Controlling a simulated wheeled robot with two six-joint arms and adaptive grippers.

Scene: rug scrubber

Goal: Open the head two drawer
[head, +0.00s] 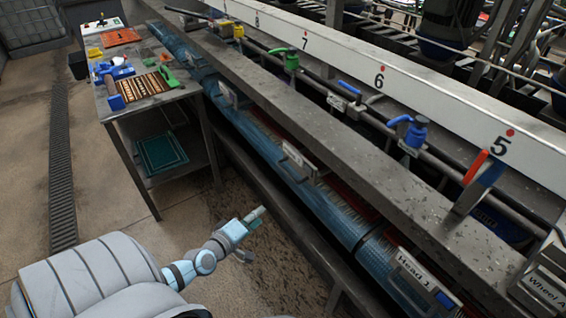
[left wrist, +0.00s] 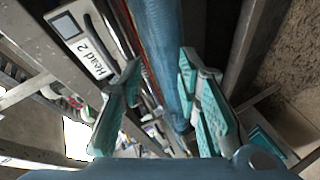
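The head two drawer front (head: 300,160) is a pale plate with a handle on the blue scrubber row in the head view, and its writing is too small to read there. In the left wrist view the plate (left wrist: 85,42) reads "Head 2", has a dark handle along one edge and lies at the upper left. My left gripper (head: 250,235) is in front of the row, below and left of the plate, apart from it. Its teal-padded fingers (left wrist: 160,80) are spread with nothing between them. My right gripper is in neither view.
A similar plate (head: 428,280) reading "Head 1" is at the lower right. A workbench (head: 205,92) with tools stands at the upper left. A metal rail (head: 275,200) runs along the front of the row. Open floor (head: 110,190) lies to the left.

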